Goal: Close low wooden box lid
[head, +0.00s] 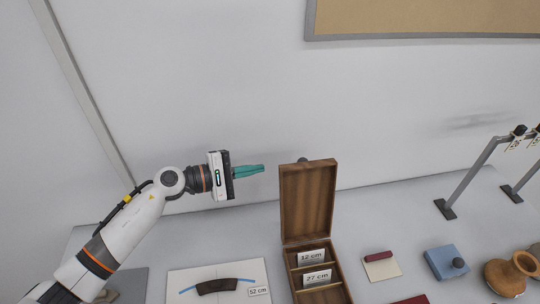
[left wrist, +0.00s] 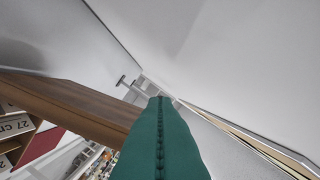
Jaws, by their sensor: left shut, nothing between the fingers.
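A low wooden box (head: 318,270) stands on the table, its lid (head: 307,200) raised about upright at the back. Inside the box are compartments with cards reading 12 cm and 27 cm. My left gripper (head: 263,169), with green fingers, is shut and empty. It is to the left of the lid, near its upper part, with a gap showing in the head view. In the left wrist view the shut green fingers (left wrist: 161,100) point past the lid (left wrist: 75,105), which shows as a brown panel at the left. My right gripper is not in view.
Left of the box, a sheet with a dark curved sherd (head: 224,285) and a 52 cm card lies on the table. The wall is close behind.

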